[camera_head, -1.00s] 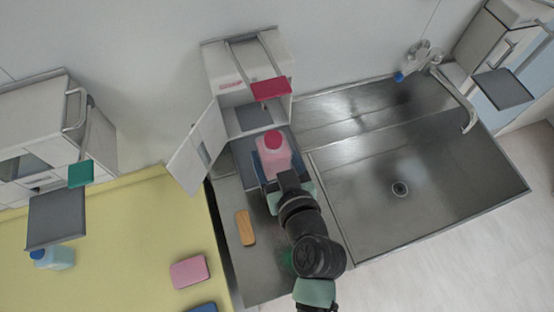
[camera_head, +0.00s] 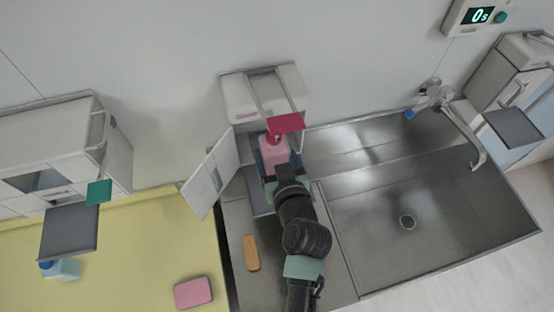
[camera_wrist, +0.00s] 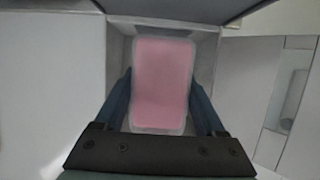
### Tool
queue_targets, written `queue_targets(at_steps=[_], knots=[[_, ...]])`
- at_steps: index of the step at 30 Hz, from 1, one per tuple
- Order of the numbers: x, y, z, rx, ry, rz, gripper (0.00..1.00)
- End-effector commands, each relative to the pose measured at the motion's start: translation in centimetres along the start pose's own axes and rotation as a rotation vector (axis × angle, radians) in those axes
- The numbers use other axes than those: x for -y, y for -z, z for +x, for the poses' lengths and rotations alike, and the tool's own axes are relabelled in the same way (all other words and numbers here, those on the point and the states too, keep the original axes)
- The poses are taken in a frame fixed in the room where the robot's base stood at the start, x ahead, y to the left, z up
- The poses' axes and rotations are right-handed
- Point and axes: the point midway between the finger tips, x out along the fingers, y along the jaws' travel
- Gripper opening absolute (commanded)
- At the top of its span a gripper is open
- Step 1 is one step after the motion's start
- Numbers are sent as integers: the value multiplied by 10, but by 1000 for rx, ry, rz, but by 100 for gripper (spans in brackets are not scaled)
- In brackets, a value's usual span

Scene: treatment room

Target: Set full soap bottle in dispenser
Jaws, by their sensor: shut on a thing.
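Grey inner walls of the dispenser show around the bottle there. The dispenser's door (camera_head: 208,175) stands open to the left, and its red lever (camera_head: 286,123) juts out above the bottle. I cannot tell how deep the bottle sits.
A steel sink (camera_head: 425,200) with a tap lies to the right. An orange-brown block (camera_head: 251,253) lies on the steel counter. The yellow surface at left holds a pink block (camera_head: 193,292) and a blue bottle (camera_head: 62,269) beneath another dispenser (camera_head: 60,150). A timer (camera_head: 478,17) hangs upper right.

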Motion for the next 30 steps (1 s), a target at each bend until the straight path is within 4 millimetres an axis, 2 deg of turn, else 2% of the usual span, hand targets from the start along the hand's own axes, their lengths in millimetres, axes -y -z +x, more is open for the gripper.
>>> queue_targets(at_steps=[30], knots=[[0,30,76,-6,0,-2,0]])
